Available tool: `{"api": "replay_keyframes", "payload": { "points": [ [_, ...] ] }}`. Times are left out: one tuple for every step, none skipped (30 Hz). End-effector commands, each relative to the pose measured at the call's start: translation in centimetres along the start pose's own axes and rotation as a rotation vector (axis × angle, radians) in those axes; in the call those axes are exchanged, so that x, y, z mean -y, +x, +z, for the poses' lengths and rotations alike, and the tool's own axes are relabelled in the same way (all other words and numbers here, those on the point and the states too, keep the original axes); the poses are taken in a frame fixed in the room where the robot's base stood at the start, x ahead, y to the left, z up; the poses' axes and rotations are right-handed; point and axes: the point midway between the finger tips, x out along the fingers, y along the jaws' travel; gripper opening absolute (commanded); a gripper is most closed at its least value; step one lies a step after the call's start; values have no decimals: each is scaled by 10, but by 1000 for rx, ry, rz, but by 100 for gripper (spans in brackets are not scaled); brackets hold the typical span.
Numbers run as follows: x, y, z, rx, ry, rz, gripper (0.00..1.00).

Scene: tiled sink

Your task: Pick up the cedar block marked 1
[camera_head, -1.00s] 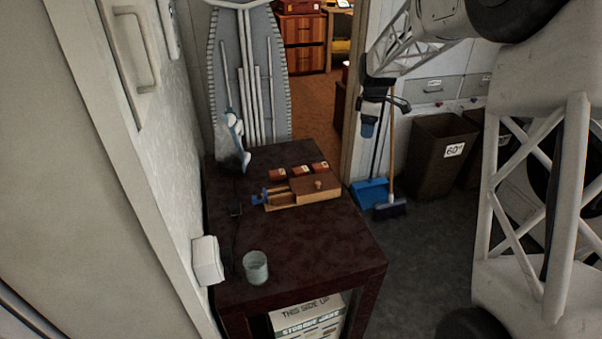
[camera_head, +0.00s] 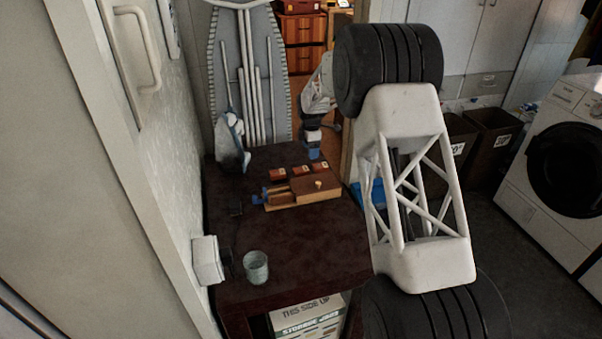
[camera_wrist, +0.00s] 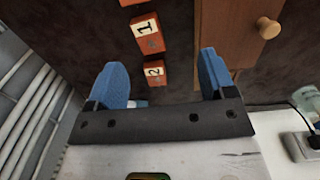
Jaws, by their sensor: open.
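The cedar block marked 1 (camera_wrist: 146,33) is a small red-brown block with a white label, the middle one of a row in the wrist view. It appears to be the middle block (camera_head: 299,171) in the head view. The block marked 2 (camera_wrist: 154,73) lies nearer my gripper, and a third block (camera_wrist: 130,2) is cut off at the top edge. My gripper (camera_wrist: 160,58) is open and empty, its blue fingers on either side of block 2 in the picture, apparently above it. In the head view my gripper (camera_head: 313,153) is at the table's far right, behind the blocks.
A wooden box with a knob (camera_head: 318,187) lies in front of the blocks on the dark table (camera_head: 310,240). A glass (camera_head: 256,267) stands near the front. A white-and-blue object (camera_head: 233,140) stands at the back left, by the ironing board (camera_head: 275,75).

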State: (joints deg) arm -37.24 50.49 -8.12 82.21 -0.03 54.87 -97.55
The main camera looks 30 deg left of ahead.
Motion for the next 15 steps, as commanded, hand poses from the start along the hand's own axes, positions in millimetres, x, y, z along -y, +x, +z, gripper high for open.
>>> {"api": "replay_keyframes", "payload": {
  "points": [
    [-7,10,-7,-1,-24,-3,77],
    [-10,15,-10,-1,-37,-4,77],
    [-14,21,-15,-1,-54,-5,77],
    [-16,24,-18,-1,-64,-6,77],
    [-18,27,-20,-1,-73,-7,77],
    [-20,31,-23,-2,-83,-8,77],
    [-22,33,-25,-2,-90,-8,77],
    [-23,35,-26,-2,-96,-8,77],
    [-24,37,-27,-2,-100,-9,77],
    [-24,38,-28,-2,-103,-9,77],
    [-25,38,-28,-2,-105,-9,77],
    [-25,39,-29,-2,-106,-9,77],
    [-25,39,-29,-2,-106,-9,77],
    [-25,39,-29,-2,-106,-9,77],
    [-25,39,-29,-2,-106,-9,77]
  ]
}}
